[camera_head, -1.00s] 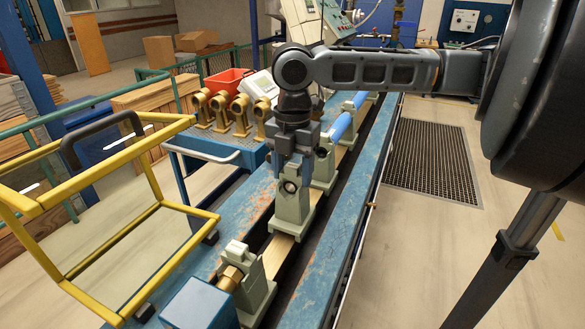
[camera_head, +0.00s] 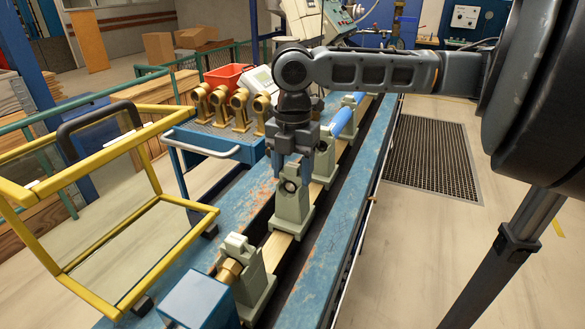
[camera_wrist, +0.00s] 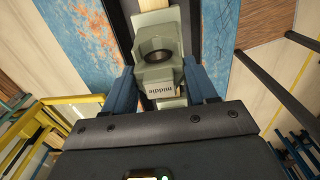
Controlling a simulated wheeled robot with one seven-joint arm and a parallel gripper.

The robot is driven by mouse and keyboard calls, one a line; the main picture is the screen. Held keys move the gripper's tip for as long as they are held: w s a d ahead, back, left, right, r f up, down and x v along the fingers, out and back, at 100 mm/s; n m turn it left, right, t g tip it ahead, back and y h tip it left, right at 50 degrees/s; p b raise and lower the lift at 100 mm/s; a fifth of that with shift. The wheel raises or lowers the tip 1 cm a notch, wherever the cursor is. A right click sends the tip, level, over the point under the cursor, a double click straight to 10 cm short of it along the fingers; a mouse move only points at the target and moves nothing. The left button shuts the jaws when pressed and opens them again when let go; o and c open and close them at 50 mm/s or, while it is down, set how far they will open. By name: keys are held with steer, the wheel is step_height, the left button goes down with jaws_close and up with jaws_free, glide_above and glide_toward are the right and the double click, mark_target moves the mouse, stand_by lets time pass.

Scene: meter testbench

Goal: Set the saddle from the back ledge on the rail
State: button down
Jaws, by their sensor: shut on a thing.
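A pale green saddle (camera_head: 292,208) is upright between the fingers of my gripper (camera_head: 291,172), which is shut on its upper part. In the wrist view the blue fingers sit on both sides of this saddle (camera_wrist: 160,73), and its label reads "middle", upside down. The saddle's base is over the rail (camera_head: 276,250), a pale strip along the bench, and looks at or very near it; I cannot tell if it is fully seated. Another saddle (camera_head: 254,280) stands nearer on the rail, beside a brass fitting. A further pale green saddle (camera_head: 325,165) stands just behind.
A blue block (camera_head: 200,300) is at the bench's near end. Several brass fittings (camera_head: 240,110) and a red bin (camera_head: 226,78) stand on a blue trolley to the left. A yellow-framed cart (camera_head: 105,215) stands close on the left. A blue cylinder (camera_head: 343,122) lies farther along the bench.

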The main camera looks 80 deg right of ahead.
steer(key=shift+f, duration=0.25)
stand_by(0.8)
steer(key=shift+c, duration=1.2)
jaws_free()
step_height(320, 180, up, 7)
steer(key=p, duration=0.5)
steer(key=shift+f, duration=0.15)
steer(key=shift+r, duration=1.1)
